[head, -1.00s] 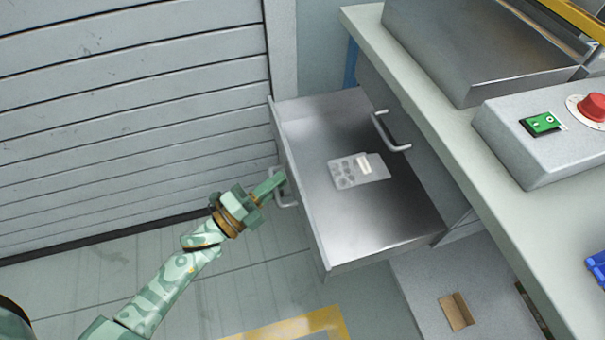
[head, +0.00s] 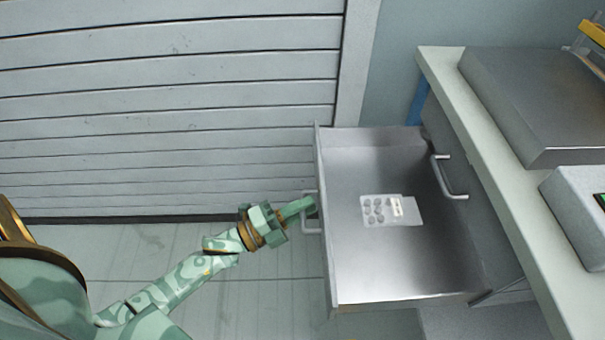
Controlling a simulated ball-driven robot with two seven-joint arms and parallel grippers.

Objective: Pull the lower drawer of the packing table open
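The lower drawer (head: 350,270) of the packing table (head: 437,70) stands pulled well out, its metal interior in view. A blister-type card (head: 392,211) with round dimples and a small white label lies flat on the drawer floor. The drawer's handle (head: 308,228) is on its left-hand front. My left gripper (head: 308,206) is at this handle, its fingers reaching to the bar. The view does not show whether the fingers are closed around it. The upper drawer's handle (head: 450,180) is above, on the shut upper drawer. My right gripper is not in view.
A grey metal box-like machine (head: 545,100) and a light grey control housing (head: 580,215) sit on the tabletop at the right. A slatted shutter wall (head: 160,110) stands behind. The tiled floor (head: 240,300) left of the drawer is clear.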

